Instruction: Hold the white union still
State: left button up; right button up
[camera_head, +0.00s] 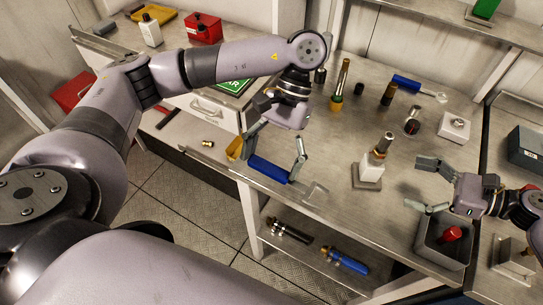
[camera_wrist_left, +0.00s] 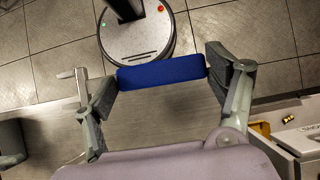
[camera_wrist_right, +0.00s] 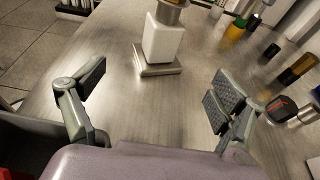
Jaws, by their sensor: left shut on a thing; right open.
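The white union (camera_head: 371,170) stands upright on a square metal base on the worktop, with a brass and metal fitting (camera_head: 381,146) rising from its top. In the right wrist view the white union (camera_wrist_right: 163,40) is ahead of the open fingers, between their directions and apart from them. My right gripper (camera_head: 420,184) is open and empty, to the right of the union. My left gripper (camera_head: 270,158) is shut on a blue-handled tool (camera_head: 267,169) above the worktop's front edge, left of the union. The blue handle (camera_wrist_left: 160,72) spans between its fingers in the left wrist view.
A grey bin (camera_head: 445,247) with a red-topped item stands below my right gripper. Several fittings and another blue-handled tool (camera_head: 408,83) stand or lie at the back. A lower shelf (camera_head: 300,258) holds tools. Worktop between the union and my right gripper is clear.

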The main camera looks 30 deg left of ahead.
aim_at(375, 172)
pick_arm(q)
jog(key=shift+r, duration=0.3)
pick_arm(e)
jog(key=shift+a, duration=0.35)
pick_arm(q)
jog(key=shift+r+p, duration=0.7)
jog(key=shift+p, duration=0.2)
pick_arm(e)
jog(key=x, duration=0.4)
jog(key=shift+a, duration=0.35)
pick_arm(q)
jog(key=shift+f+b, duration=0.75)
pick_arm(e)
jog(key=shift+a+f, duration=0.65)
jog(key=shift+a, duration=0.4)
pick_arm(q)
jog(key=shift+f+b, duration=0.35)
jog(key=shift+f, duration=0.05)
pick_arm(e)
jog(key=shift+x, duration=1)
jog(key=shift+r, duration=0.15)
jog(key=shift+c, duration=0.5)
